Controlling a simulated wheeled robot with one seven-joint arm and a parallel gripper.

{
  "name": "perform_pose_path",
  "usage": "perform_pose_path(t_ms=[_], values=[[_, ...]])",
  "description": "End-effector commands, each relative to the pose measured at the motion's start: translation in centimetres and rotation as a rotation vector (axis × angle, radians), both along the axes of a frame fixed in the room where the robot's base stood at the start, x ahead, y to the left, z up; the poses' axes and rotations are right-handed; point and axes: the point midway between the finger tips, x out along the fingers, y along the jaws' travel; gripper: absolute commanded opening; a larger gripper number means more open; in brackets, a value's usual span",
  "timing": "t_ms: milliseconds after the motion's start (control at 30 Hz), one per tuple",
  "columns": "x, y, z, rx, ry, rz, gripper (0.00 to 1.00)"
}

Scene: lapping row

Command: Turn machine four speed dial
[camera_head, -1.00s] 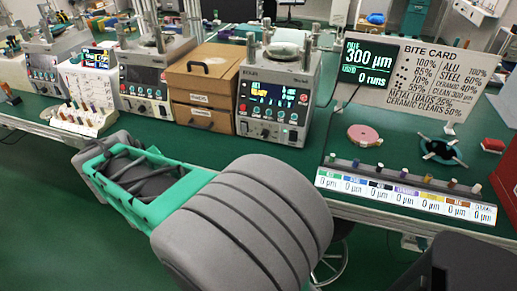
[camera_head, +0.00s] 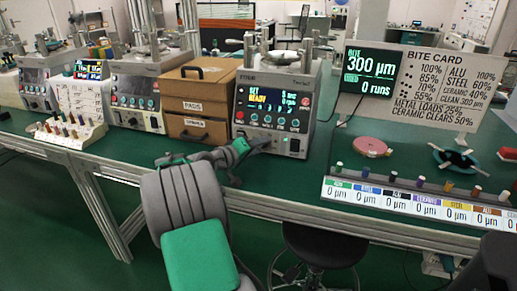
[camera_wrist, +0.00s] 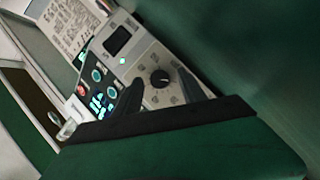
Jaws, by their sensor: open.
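The lapping machine (camera_head: 273,97) in front of my gripper has a lit screen reading SET READY. My gripper (camera_head: 256,143) is at the lower front of this machine and hides part of the panel in the head view. In the wrist view its two dark fingers are apart, one on each side of the dial's outline. I cannot tell whether they touch it.
Wooden drawers (camera_head: 198,104) stand left of the machine, with another machine (camera_head: 138,92) beyond. A pink disc (camera_head: 369,147) and a row of small pegs over a labelled strip (camera_head: 415,202) are to the right. A black stool (camera_head: 326,245) stands below the bench edge.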

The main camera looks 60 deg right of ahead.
Motion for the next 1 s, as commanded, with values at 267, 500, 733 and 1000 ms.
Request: perform_pose_path(t_ms=[267,500,733,1000], values=[[0.03,0.01,0.04,0.000,-0.001,0.000,0.41],[0.02,0.03,0.04,0.001,-0.001,0.000,0.21],[0.02,0.04,0.04,0.001,-0.001,0.000,0.03],[0.01,0.04,0.05,0.000,-0.002,0.000,0.00]])
